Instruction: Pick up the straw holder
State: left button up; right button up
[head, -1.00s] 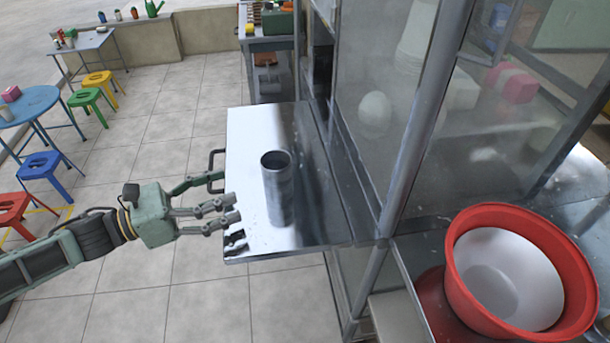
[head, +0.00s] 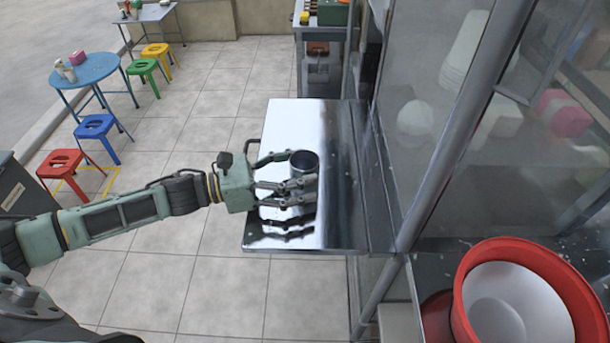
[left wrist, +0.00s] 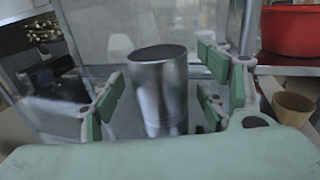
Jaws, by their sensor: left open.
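The straw holder (head: 304,164) is an upright, shiny metal cylinder with an open top. It stands on a metal side shelf (head: 345,215). My left gripper (head: 292,178) is open, with its fingers reaching around the holder from the left. In the left wrist view the holder (left wrist: 158,95) stands between the green-padded fingers (left wrist: 160,100), with gaps visible at its sides. In the head view the fingers hide part of the holder's body. My right gripper is not in view.
A red bowl (head: 457,308) with a white inside stands at the lower right. Glass panels and metal posts (head: 440,175) rise right of the shelf. A blue table (head: 85,72) and colored stools stand on the tiled floor at the left.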

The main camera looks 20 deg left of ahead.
pick_arm(q)
jog(key=shift+w+d, duration=0.35)
jog(key=shift+d, duration=0.25)
jog(key=shift+c, duration=0.4)
jog(key=c, duration=1.5)
